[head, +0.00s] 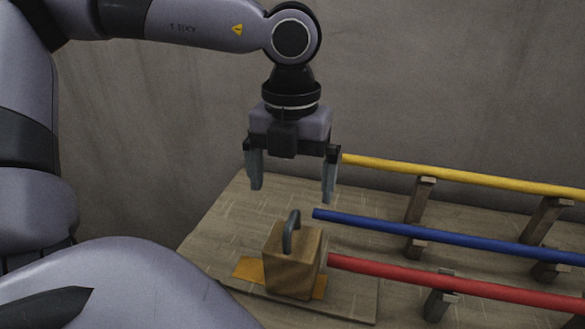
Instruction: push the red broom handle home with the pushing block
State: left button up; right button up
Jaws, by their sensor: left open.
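The pushing block (291,265) is a wooden block with a dark arched handle (291,232) on top. It stands on an orange patch (250,270) on the wooden table. The red broom handle (440,283) lies across supports to the right. Its left end is close to the block's right side; I cannot tell whether they touch. My left gripper (292,190) points down above and behind the block, open and empty, with its fingers apart and clear of the handle. My right gripper is not in view.
A blue broom handle (440,235) and a yellow one (460,175) lie behind the red one on wooden supports (420,200). The table (222,232) is bare left of the block. A grey wall (420,80) stands behind.

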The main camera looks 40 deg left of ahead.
aim_at(292, 219)
pick_arm(q)
notch_tip(292, 219, down, 7)
jog(key=b, duration=0.5)
jog(key=shift+r, duration=0.1)
jog(key=shift+f+b, duration=0.6)
jog(key=shift+b, duration=0.05)
jog(key=shift+f+b, duration=0.25)
jog(key=shift+b, duration=0.05)
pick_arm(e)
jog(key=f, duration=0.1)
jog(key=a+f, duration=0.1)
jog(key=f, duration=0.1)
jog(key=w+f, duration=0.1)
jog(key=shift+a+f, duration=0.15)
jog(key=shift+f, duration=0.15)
pick_arm(q)
grip_shut()
